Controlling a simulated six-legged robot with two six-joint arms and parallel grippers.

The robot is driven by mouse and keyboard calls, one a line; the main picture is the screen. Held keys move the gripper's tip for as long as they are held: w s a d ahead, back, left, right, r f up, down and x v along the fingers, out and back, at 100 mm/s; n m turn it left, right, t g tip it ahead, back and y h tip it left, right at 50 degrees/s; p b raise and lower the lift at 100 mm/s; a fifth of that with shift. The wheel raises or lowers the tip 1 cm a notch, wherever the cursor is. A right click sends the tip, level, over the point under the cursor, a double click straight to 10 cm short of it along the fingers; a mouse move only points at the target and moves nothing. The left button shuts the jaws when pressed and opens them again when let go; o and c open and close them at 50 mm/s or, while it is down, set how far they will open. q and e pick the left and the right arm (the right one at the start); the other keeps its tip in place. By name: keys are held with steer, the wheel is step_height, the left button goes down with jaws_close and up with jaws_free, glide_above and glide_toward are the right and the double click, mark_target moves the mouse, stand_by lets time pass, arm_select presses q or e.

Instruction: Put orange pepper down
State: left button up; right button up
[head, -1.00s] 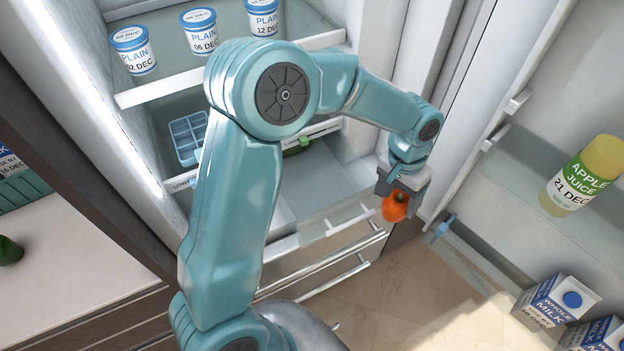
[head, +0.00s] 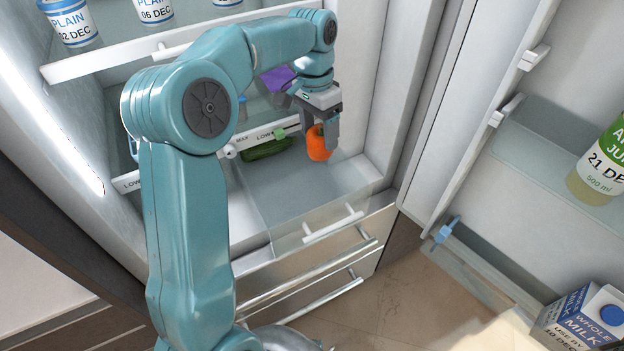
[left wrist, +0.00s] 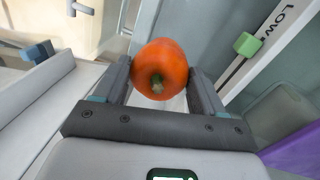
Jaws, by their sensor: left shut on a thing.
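The orange pepper (head: 318,144) is between the fingers of my left gripper (head: 321,132), which is shut on it. In the head view it hangs above the back right part of the open clear drawer (head: 300,205) at the bottom of the fridge. In the left wrist view the pepper (left wrist: 160,70) sits between both fingertips of the left gripper (left wrist: 163,85), its stem facing the camera. A dark green vegetable (head: 266,149) lies at the back of the drawer. My right gripper is not in view.
A slider strip with a green knob (head: 279,133) runs above the drawer. Yogurt tubs (head: 72,22) stand on the upper shelf. The open fridge door on the right holds apple juice (head: 600,168) and a milk carton (head: 580,316). The drawer's front middle is clear.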

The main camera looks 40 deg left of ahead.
arm_select(q)
step_height(320, 180, down, 14)
steer(key=shift+w+r+b, duration=0.1)
steer(key=shift+r+b, duration=0.05)
steer(key=shift+b, duration=0.5)
steer(key=shift+d+r, duration=0.1)
steer(key=shift+f, duration=0.2)
steer(key=o, duration=1.1)
steer(key=shift+c, duration=0.2)
steer(key=shift+r, duration=0.15)
